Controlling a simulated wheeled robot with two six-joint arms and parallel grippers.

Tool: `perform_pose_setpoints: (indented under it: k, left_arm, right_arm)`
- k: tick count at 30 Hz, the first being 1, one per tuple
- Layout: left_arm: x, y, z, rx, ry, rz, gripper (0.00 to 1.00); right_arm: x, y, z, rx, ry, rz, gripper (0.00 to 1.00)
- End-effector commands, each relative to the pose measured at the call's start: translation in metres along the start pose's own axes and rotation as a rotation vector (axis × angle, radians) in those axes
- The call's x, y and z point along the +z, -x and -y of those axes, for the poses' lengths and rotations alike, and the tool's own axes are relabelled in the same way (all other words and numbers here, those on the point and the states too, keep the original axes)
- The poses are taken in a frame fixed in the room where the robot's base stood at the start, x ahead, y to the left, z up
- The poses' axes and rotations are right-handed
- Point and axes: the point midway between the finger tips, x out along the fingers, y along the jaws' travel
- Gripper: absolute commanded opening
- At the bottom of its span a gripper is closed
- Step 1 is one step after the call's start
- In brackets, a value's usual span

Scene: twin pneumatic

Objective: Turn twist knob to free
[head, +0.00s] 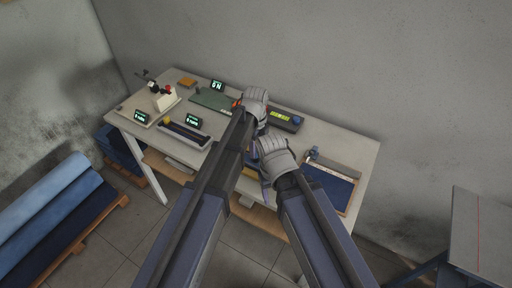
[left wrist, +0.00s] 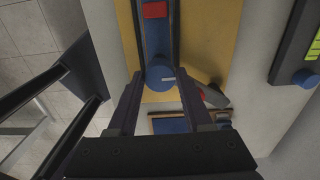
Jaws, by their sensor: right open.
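A round blue knob (left wrist: 160,76) with a white pointer line sits on a blue strip over a yellow board (left wrist: 210,40) in the left wrist view. My left gripper (left wrist: 162,82) has its two dark fingers apart, one on each side of the knob, with visible gaps. I cannot tell how far above it they are. In the head view my left gripper (head: 254,102) is over the table's middle, and the arms hide most of the board. My right gripper (head: 272,155) is open, closer to the table's front edge. Its fingertips are hard to make out.
A dark box (head: 282,118) with a yellow-green display has another blue knob (left wrist: 305,78). A grey and red part (left wrist: 211,95) lies near the first knob. A blue framed tray (head: 330,187) is at right; small devices with displays (head: 142,117) fill the left.

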Motion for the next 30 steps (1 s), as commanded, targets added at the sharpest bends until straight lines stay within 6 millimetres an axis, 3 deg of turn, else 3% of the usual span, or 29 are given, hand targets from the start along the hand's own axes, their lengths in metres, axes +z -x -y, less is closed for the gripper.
perform_pose_setpoints:
  k: [6,19,30]
  left_arm:
    - [0.0,0.0,0.0,0.0,0.0,0.0,0.75]
    - [0.0,0.007,0.0,0.0,0.001,0.0,0.75]
    - [0.0,0.049,0.0,0.0,0.001,0.0,0.75]
  right_arm:
    - [0.0,0.0,0.0,0.0,0.0,0.0,0.62]
    - [0.0,0.007,-0.001,0.0,0.0,0.0,0.62]
    - [0.003,0.049,-0.005,0.0,0.001,0.0,0.62]
